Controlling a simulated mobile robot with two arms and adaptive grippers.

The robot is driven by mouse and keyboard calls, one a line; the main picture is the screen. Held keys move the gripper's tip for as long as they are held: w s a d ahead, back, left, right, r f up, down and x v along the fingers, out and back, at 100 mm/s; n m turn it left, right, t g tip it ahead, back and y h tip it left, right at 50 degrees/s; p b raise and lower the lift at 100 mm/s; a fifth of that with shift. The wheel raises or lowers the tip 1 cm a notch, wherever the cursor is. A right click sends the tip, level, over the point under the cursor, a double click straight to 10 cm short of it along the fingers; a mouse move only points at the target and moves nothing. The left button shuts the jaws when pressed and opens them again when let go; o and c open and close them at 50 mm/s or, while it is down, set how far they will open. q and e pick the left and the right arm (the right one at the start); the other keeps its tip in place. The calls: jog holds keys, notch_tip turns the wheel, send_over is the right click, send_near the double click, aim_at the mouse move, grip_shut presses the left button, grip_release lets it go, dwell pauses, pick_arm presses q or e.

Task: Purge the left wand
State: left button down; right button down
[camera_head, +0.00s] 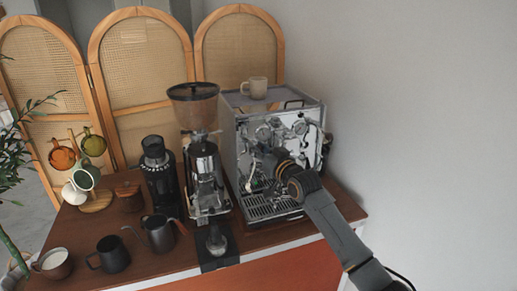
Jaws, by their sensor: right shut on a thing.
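The silver espresso machine (229,133) stands at the right end of the wooden counter. Two round fittings show on its upper front, one at the left (262,132) and one at the right (300,127). My right gripper (264,158) reaches in from the lower right, against the left half of the machine's front, just below the left fitting. It is shut on a small part there; the gripper covers it, so I cannot tell which. I cannot make out the left wand clearly. My left gripper is not in view.
A coffee grinder (205,170) stands close left of the machine, with a smaller black grinder (158,172) beside it. A beige cup (256,87) sits on the machine. A pitcher (159,233), a black mug (112,254) and a cup rack (95,202) are farther left.

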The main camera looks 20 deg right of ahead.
jog(key=shift+w+r+g+h+p, duration=0.15)
jog(key=shift+r+g+p, duration=0.45)
jog(key=shift+p, duration=1.1)
jog(key=shift+r+g+h+p, duration=0.15)
jog(key=shift+r+g+p, duration=0.2)
jog(key=shift+g+p, duration=0.9)
jog(key=shift+w+m+g+p, duration=0.1)
jog(key=shift+m+g+p, duration=0.2)
jog(key=shift+p, duration=0.35)
jog(key=shift+w+r+g, duration=0.2)
jog(key=shift+r+g, duration=0.05)
jog(key=shift+g, duration=0.7)
jog(key=c, duration=1.1)
grip_release()
jog(key=shift+s+r, duration=0.1)
jog(key=v, duration=1.2)
